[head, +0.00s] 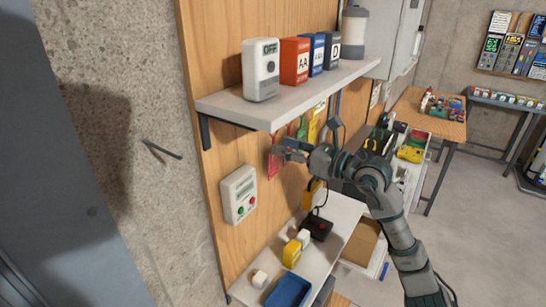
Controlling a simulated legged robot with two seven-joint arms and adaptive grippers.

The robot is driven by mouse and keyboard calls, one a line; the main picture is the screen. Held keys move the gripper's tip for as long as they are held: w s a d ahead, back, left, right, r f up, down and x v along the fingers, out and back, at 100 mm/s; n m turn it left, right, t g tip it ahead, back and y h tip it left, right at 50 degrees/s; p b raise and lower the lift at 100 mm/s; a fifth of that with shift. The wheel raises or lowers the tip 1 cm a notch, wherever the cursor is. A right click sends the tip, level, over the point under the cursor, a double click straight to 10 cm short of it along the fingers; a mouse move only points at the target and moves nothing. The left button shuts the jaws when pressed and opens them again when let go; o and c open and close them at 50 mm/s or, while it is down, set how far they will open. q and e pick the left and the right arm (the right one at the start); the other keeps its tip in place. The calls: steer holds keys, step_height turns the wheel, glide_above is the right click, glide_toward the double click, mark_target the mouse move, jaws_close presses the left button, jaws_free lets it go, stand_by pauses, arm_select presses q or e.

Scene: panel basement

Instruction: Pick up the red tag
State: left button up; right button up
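A red tag (272,165) hangs against the wooden panel below the upper shelf. My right gripper (284,150) comes in from the right, with its fingertips at the upper part of the red tag. The gripper overlaps the tag's top in the picture, so that part is hidden. I cannot tell whether the fingers touch it or are closed around it. A green tag (301,129) and a yellow tag (313,126) hang to the right, partly covered by the shelf. My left gripper is not in view.
The upper shelf (240,109) juts out just above my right gripper and carries several boxes. A white control box (239,195) is mounted at lower left. The lower shelf (339,222) holds a blue tray (288,291) and small items.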

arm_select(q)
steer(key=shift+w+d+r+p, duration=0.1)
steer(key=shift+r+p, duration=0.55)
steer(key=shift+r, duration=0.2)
arm_select(e)
steer(key=x, duration=0.4)
steer(key=shift+w+r, duration=0.15)
jaws_close()
steer(key=shift+r, duration=0.55)
arm_select(q)
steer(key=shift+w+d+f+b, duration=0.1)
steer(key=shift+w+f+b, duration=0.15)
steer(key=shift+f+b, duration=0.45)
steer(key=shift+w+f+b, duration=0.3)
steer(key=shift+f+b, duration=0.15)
steer(key=shift+b, duration=0.3)
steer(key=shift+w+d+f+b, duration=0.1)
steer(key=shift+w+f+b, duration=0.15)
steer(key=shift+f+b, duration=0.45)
arm_select(e)
glide_toward(274, 137)
steer(key=v, duration=0.8)
steer(key=shift+w, duration=0.2)
